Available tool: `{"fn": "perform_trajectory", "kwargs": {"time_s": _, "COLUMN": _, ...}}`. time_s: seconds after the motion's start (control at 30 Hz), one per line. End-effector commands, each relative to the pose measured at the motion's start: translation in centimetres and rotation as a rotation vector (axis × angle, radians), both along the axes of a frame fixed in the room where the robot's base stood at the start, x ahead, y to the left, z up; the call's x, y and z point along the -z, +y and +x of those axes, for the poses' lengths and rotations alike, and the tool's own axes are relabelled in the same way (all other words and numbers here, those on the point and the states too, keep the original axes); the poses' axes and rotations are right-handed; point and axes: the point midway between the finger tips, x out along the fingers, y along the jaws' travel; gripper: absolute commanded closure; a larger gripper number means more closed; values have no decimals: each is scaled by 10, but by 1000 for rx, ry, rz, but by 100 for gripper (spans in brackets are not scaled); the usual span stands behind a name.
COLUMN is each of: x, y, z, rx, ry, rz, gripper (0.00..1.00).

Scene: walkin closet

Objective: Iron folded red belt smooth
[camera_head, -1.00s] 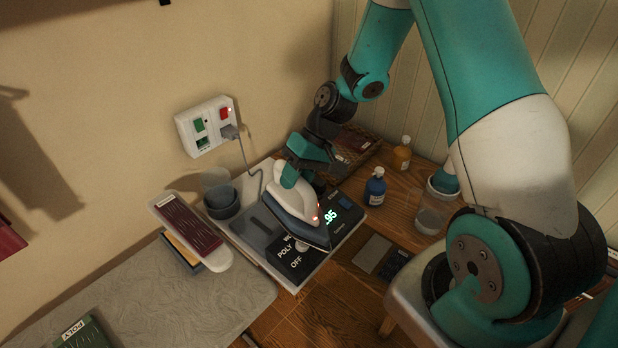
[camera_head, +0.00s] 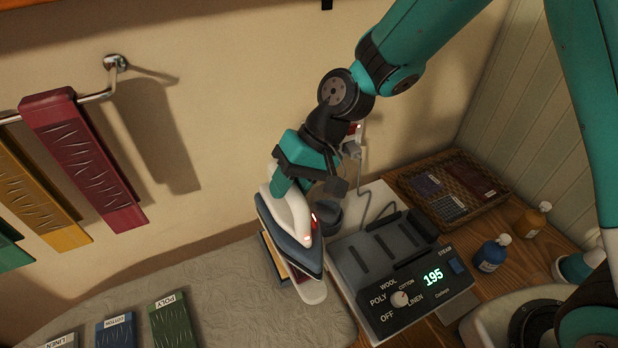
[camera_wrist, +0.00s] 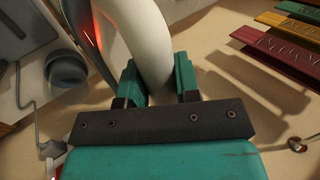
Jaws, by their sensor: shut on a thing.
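My gripper (camera_head: 288,180) is shut on the white handle of the iron (camera_head: 296,213); the wrist view shows both teal fingers (camera_wrist: 157,78) around the handle. The iron has a blue-grey body and a lit red light. It is over the small white pressing board (camera_head: 314,293). The folded red belt (camera_head: 303,275) lies on that board, mostly hidden by the iron, with only a dark red sliver showing. I cannot tell whether the soleplate touches the belt.
The iron's station (camera_head: 400,285) reads 195, its dock empty. Wrinkled red (camera_head: 85,165) and yellow (camera_head: 40,195) pieces hang on a wall rail. Labelled strips, including a green POLY one (camera_head: 172,320), lie on the grey mat (camera_head: 240,315).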

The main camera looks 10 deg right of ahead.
Motion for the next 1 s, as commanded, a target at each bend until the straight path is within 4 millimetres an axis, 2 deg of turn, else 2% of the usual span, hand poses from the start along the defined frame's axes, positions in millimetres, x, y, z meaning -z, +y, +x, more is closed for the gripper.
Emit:
{"fn": "perform_trajectory", "kwargs": {"time_s": 0.17, "x": 7, "y": 0, "z": 0, "rx": 0, "ry": -2, "rz": 3, "gripper": 100}}
{"fn": "perform_trajectory", "kwargs": {"time_s": 0.63, "x": 53, "y": 1, "z": 0, "rx": -2, "ry": -2, "rz": 3, "gripper": 100}}
{"fn": "perform_trajectory", "kwargs": {"time_s": 1.0, "x": 58, "y": 1, "z": 0, "rx": -3, "ry": -2, "rz": 3, "gripper": 100}}
